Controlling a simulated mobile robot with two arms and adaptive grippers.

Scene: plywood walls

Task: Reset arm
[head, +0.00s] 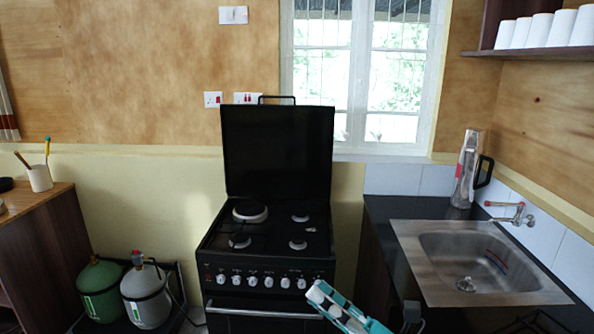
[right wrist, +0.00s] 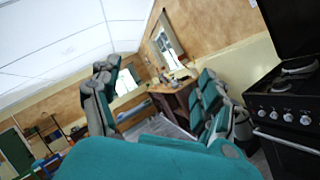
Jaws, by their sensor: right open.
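My right gripper (head: 342,309) shows in the head view at the bottom edge, in front of the stove's right front corner. Only part of its teal and pale finger shows there; the rest is cut off by the frame. In the right wrist view its two teal and grey fingers (right wrist: 158,92) are spread wide apart with nothing between them. The teal palm fills the bottom of that view. My left gripper is in neither view.
A black stove (head: 268,240) with its lid raised stands at centre. A steel sink (head: 410,262) and a glass-like jug (head: 466,170) are on the right counter. Green (head: 101,290) and white (head: 146,296) gas cylinders stand left of the stove, beside a wooden cabinet (head: 40,240).

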